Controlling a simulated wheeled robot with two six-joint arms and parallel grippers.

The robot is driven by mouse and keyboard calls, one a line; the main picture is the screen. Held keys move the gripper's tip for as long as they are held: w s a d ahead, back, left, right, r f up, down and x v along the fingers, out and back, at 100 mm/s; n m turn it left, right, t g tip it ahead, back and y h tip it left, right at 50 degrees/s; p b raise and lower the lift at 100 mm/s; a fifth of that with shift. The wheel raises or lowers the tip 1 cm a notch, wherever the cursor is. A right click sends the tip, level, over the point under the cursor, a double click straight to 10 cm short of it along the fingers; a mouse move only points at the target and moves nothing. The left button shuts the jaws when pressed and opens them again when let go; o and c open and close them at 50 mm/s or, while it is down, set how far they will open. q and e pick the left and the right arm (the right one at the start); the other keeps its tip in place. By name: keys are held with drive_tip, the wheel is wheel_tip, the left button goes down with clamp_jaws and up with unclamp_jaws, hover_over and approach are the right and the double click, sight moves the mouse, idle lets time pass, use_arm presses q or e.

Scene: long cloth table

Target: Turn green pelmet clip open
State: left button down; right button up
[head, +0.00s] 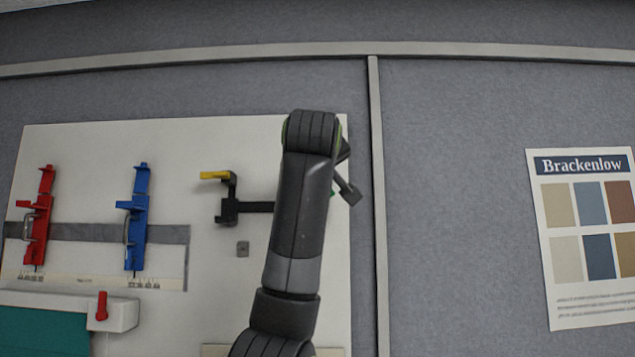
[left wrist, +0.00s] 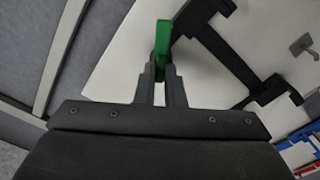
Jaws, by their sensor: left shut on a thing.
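The green pelmet clip (left wrist: 163,38) is a short green lever in the left wrist view, beside a black bracket (left wrist: 265,90). My left gripper (left wrist: 161,75) is shut on the lower part of the green lever. A small dark green end (head: 355,196) shows just right of the arm. A yellow lever (head: 214,175) stands on the left black bracket (head: 228,205), whose bar runs right behind my arm. My right gripper is not in view.
A white board (head: 90,150) carries red (head: 40,215) and blue (head: 136,220) clamps on a grey strip. A small red lever (head: 101,306) sits on a white block below. A Brackenlow swatch sheet (head: 585,230) hangs at right. The grey panel between is clear.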

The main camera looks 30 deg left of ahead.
use_arm(q)
drive_tip(key=n+b, duration=0.3)
drive_tip(key=n, duration=0.8)
idle(0.5)
drive_tip(key=c, duration=1.5)
unclamp_jaws()
drive_tip(key=shift+s+d+b, duration=0.1)
drive_tip(key=shift+b, duration=0.2)
